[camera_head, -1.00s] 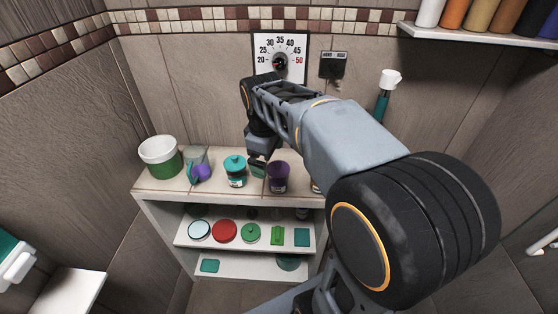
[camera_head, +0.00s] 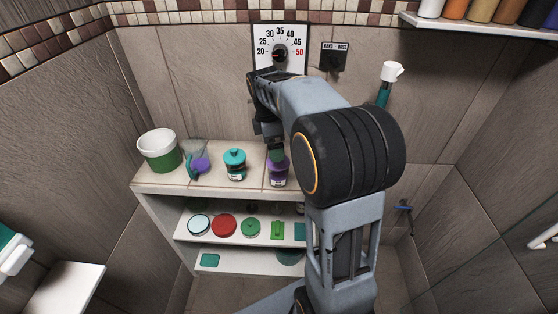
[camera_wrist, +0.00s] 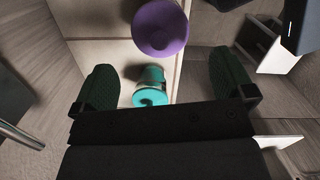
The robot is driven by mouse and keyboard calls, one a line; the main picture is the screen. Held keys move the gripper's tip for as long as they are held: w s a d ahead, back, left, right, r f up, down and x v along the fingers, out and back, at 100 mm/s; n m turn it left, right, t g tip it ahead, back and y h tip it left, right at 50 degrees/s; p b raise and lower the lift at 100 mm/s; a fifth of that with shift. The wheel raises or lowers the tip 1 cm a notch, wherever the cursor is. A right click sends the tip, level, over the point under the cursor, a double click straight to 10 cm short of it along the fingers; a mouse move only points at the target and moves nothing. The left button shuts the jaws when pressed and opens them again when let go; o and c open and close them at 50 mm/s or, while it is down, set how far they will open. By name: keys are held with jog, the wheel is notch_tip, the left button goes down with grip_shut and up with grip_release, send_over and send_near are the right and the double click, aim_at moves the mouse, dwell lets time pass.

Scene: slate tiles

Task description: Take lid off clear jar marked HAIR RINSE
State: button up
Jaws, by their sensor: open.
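Two lidded jars stand on the top shelf: one with a teal lid (camera_head: 235,157) and one with a purple lid, whose purple body (camera_head: 278,175) shows below my gripper. Both bear small labels that I cannot read, so I cannot tell which is marked HAIR RINSE. My gripper (camera_head: 277,153) is just above the purple jar and hides its top. In the wrist view, my gripper (camera_wrist: 163,62) is open with its dark green fingers wide apart. The purple round top (camera_wrist: 160,28) lies ahead of the fingers, and the teal lid (camera_wrist: 150,97) shows between them, nearer the palm.
A white and green tub (camera_head: 159,151) and a clear cup with a purple item (camera_head: 200,165) stand at the shelf's left. Lower shelves hold a red disc (camera_head: 223,225), a green disc (camera_head: 250,227) and other flat pieces. A wall dial (camera_head: 280,45) is behind my arm.

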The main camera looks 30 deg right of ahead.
aim_at(281, 166)
jog(key=shift+s+d+f, duration=0.1)
jog(key=shift+d+f, duration=0.05)
jog(key=shift+f, duration=0.75)
jog(key=shift+s+d+f, duration=0.1)
jog(key=shift+d+f, duration=0.05)
jog(key=shift+f, duration=0.8)
jog(key=shift+d+f, duration=0.15)
jog(key=shift+f, duration=0.75)
jog(key=c, duration=0.9)
